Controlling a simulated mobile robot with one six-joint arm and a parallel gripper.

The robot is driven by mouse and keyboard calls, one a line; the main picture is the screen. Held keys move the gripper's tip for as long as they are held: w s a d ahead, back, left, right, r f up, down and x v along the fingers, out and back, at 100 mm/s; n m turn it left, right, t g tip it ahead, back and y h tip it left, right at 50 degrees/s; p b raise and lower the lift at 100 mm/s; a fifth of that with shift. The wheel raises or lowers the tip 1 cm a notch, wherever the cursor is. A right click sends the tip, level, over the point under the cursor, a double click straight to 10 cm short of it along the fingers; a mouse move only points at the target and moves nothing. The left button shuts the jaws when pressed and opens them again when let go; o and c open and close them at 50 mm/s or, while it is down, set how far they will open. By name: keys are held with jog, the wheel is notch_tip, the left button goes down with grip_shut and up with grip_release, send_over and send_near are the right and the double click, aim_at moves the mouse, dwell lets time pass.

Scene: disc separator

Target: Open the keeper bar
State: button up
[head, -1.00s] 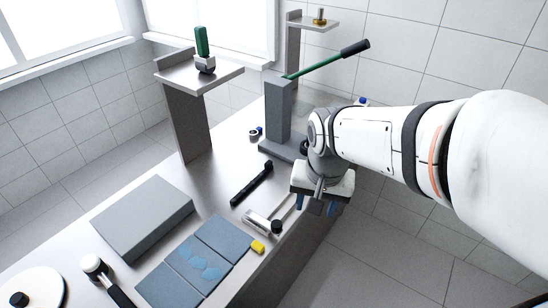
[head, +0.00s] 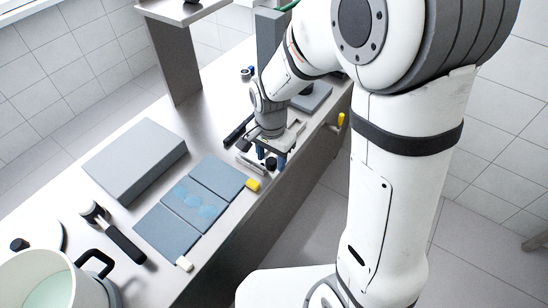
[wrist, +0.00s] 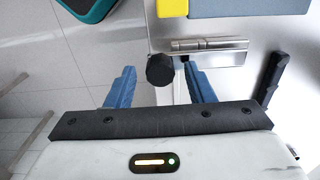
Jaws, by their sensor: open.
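The keeper bar (wrist: 212,46) appears to be the silver metal piece with a round black knob (wrist: 160,70) at its left end in the wrist view. In the head view the metal piece (head: 246,162) shows beside my gripper, with the black knob (head: 270,164) close to the fingers. My gripper (wrist: 161,78) is open, with blue fingers apart on either side of the knob in the wrist view. I cannot tell whether the fingers touch the knob or are level with it. In the head view my gripper (head: 271,154) is low over the bench's right edge.
A yellow block (head: 252,184) sits by the blue-grey pads (head: 180,228). A black tool (wrist: 270,78) lies right of the metal piece in the wrist view. A grey slab (head: 135,155), a black-handled tool (head: 122,243) and a pot (head: 82,292) stand farther left on the bench.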

jog(key=shift+f, duration=0.35)
grip_shut()
dwell(0.3)
